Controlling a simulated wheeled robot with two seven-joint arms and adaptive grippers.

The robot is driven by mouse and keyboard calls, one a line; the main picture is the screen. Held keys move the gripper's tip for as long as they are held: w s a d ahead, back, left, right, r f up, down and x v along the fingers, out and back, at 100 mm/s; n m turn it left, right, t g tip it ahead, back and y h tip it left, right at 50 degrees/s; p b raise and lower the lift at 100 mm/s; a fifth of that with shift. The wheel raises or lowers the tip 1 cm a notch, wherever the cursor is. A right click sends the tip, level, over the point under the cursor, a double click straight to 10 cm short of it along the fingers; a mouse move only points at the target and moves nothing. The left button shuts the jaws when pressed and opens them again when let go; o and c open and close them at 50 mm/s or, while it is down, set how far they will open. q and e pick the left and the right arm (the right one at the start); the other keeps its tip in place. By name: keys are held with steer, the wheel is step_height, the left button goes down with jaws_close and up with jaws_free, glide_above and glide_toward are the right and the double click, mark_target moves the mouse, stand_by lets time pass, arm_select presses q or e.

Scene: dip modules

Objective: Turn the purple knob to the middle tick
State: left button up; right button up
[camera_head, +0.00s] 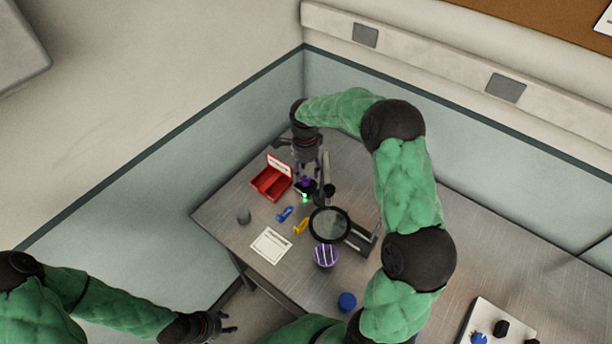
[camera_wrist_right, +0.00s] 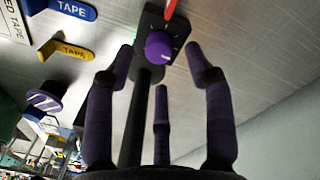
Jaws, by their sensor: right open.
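The purple knob (camera_wrist_right: 159,46) sits on a small dark box (camera_wrist_right: 178,22) with tick marks around it, in the right wrist view. A light mark shows on the knob's lower face. In the head view the knob (camera_head: 306,182) is small and partly hidden under my right gripper (camera_head: 306,168). My right gripper (camera_wrist_right: 158,75) is open, with its three dark fingers spread around and short of the knob, not touching it. My left gripper (camera_head: 226,322) is far away at the lower left, off the table, with its fingers apart and empty.
A red box (camera_head: 270,183) stands left of the knob box. Blue tape (camera_head: 285,213) and yellow tape (camera_head: 301,225) lie in front. A paper sheet (camera_head: 270,245) lies near the table edge.

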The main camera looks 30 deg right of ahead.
mark_target(305, 177)
step_height(305, 177, up, 9)
steer(key=shift+w+f, duration=0.2)
stand_by(0.6)
